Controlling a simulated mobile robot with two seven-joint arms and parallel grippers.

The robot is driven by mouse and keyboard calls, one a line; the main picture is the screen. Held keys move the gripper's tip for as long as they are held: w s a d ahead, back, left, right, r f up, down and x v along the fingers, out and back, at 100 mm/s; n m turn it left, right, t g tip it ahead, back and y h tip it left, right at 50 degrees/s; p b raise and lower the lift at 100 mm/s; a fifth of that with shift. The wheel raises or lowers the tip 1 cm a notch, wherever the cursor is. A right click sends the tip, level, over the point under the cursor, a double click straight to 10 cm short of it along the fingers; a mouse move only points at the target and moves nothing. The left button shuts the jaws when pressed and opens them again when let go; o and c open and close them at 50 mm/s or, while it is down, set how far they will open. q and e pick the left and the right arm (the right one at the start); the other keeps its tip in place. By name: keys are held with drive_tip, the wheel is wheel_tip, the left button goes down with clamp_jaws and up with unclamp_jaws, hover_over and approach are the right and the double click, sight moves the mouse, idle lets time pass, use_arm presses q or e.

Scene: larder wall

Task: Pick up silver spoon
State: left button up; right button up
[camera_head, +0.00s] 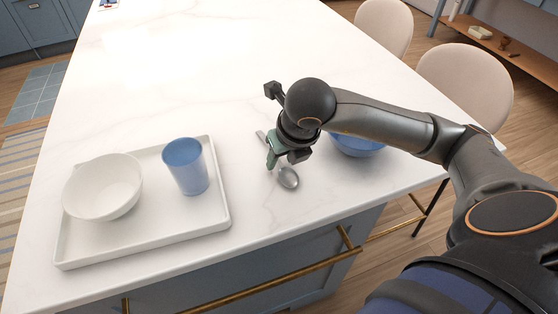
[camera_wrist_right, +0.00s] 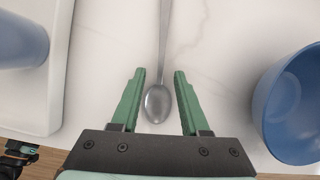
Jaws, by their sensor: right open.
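The silver spoon (camera_head: 288,178) lies flat on the white marble countertop, its bowl toward the counter's front edge and its handle running away. My right gripper (camera_head: 271,165) is over the spoon and hides part of its handle in the head view. In the right wrist view, the spoon (camera_wrist_right: 158,102) lies between the two green fingers of the right gripper (camera_wrist_right: 160,75), with a gap on each side. The right gripper is open and holds nothing.
A white tray (camera_head: 222,222) left of the spoon bears a white bowl (camera_head: 103,187) and a blue cup (camera_head: 186,167). A blue bowl (camera_head: 358,147) stands right of the gripper, partly hidden by my right arm. The counter beyond is mostly clear. Beige chairs (camera_head: 466,84) stand along the right side.

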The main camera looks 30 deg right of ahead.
drive_tip(key=shift+f, duration=0.1)
drive_tip(key=shift+c, duration=0.2)
clamp_jaws()
idle(0.4)
